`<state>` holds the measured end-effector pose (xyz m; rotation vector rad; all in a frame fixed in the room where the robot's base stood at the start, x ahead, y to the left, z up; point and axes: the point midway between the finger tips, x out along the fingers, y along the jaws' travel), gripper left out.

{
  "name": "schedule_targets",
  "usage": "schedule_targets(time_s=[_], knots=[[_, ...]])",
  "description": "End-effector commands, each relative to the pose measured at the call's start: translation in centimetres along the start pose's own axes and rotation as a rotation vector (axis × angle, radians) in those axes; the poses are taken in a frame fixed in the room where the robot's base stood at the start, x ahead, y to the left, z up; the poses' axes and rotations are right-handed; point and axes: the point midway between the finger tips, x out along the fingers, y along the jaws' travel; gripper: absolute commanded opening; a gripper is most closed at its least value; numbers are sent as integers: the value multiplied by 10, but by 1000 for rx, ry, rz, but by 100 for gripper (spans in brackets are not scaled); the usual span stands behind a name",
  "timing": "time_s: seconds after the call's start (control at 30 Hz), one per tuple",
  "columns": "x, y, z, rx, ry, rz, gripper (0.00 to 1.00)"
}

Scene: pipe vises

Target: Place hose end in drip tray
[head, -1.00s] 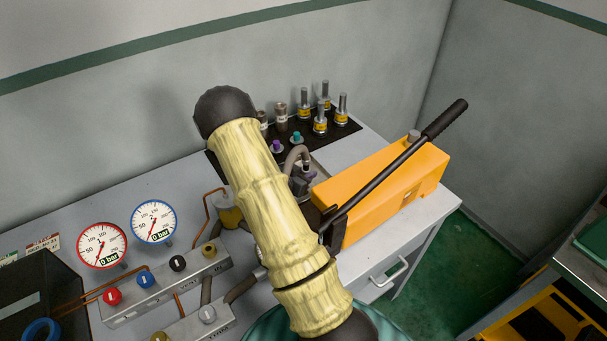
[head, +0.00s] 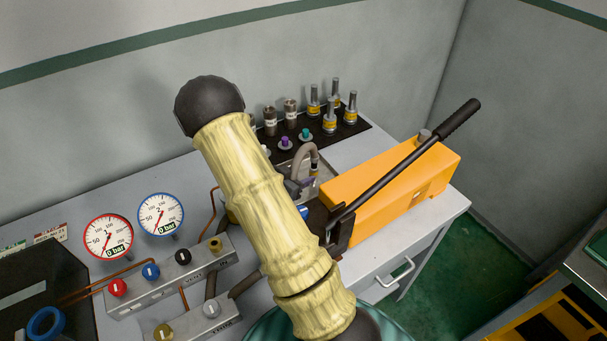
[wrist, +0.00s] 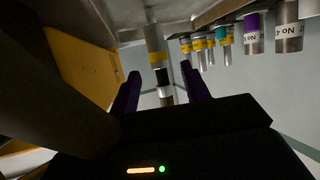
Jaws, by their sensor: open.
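A grey hose (head: 309,148) arches over the bench behind my arm, beside the orange pump. Its end hangs down close to my gripper (head: 300,187), whose dark purple fingers are partly hidden by my arm. In the wrist view, my gripper (wrist: 160,86) is open, one finger on each side of a metal fitting with a yellow band and black section (wrist: 157,60). This looks like the hose end; I cannot tell whether the fingers touch it. A grey tray-like surface (head: 325,169), perhaps the drip tray, shows partly beside the hose.
The orange pump (head: 395,185) with its long black lever (head: 410,150) stands to the right. Several fittings (head: 330,118) stand on a dark mat behind. Two gauges (head: 108,236) and a valve manifold (head: 170,280) are at left. Bare bench lies behind the pump.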

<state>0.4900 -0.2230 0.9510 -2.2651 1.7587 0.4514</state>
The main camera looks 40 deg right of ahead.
Motion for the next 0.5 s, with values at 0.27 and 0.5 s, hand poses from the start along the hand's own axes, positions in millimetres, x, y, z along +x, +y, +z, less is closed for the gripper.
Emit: schedule_targets(time_s=[0.27, 0.5], knots=[[-49, -4, 2, -3, 0, -12, 46], [-58, -4, 2, -6, 0, -14, 46]])
